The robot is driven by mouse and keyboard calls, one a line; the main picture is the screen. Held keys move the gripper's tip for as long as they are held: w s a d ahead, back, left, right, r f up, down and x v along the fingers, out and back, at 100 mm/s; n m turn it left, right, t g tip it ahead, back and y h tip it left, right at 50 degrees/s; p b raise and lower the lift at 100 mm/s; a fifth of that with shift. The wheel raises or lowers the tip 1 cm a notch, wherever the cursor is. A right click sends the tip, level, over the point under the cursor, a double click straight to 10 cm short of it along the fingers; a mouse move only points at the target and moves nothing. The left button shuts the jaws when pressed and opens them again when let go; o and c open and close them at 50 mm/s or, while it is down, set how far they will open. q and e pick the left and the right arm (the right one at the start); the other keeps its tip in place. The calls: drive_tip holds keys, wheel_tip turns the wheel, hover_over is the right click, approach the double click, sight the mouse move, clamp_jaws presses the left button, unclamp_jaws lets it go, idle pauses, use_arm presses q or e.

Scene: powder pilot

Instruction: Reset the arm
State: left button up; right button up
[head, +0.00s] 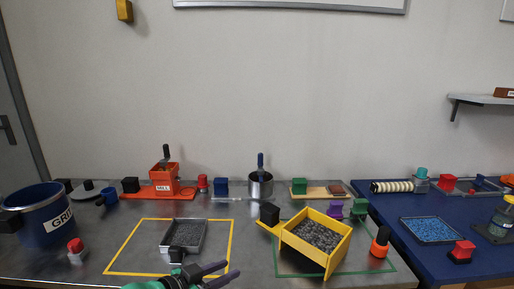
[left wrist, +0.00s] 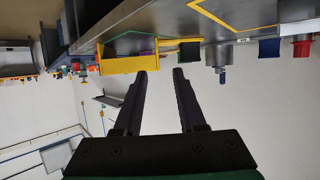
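My left gripper (head: 230,270) comes in at the bottom middle of the head view, at the front right corner of the yellow outlined square. Its dark fingers are apart with nothing between them. The left wrist view also shows this gripper (left wrist: 161,73) with two parallel, spread fingers. That view is turned over, with the bench along its top and the yellow bin (left wrist: 130,66) beyond the fingertips. My right gripper is in neither view.
A grey tray (head: 205,238) of dark pieces lies in the yellow outline. A yellow bin (head: 303,255) of grey pieces stands to its right. A blue pot (head: 62,238), a red button (head: 75,246) and an orange mill (head: 164,181) stand further left. A metal pot (head: 261,188) stands behind.

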use_arm(q)
drive_tip(key=s+a+f+n+g+y, duration=0.3)
drive_tip(key=s+a+f+y, duration=0.1)
drive_tip(key=s+a+f, duration=0.4)
drive_tip(key=s+a+f+n+g+y, duration=0.35)
drive_tip(key=s+a+f+y, duration=0.2)
drive_tip(key=s+f, duration=0.45)
wheel_tip(320, 180, down, 18)
drive_tip(key=s+g+p, duration=0.1)
drive_tip(key=s+p, duration=0.1)
drive_tip(key=s+a+f+g+p, duration=0.1)
drive_tip(key=s+a+f, duration=0.2)
drive_tip(key=s+f, duration=1.1)
drive_tip(key=s+m, duration=0.1)
drive_tip(key=s, duration=0.2)
drive_tip(key=shift+a+f+g, duration=0.2)
drive_tip(key=shift+f+g, duration=0.05)
drive_tip(key=shift+g, duration=0.1)
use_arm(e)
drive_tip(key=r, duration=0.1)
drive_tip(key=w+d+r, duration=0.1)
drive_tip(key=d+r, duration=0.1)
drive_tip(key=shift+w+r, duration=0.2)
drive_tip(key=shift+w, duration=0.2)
use_arm(q)
drive_tip(key=shift+h, duration=0.25)
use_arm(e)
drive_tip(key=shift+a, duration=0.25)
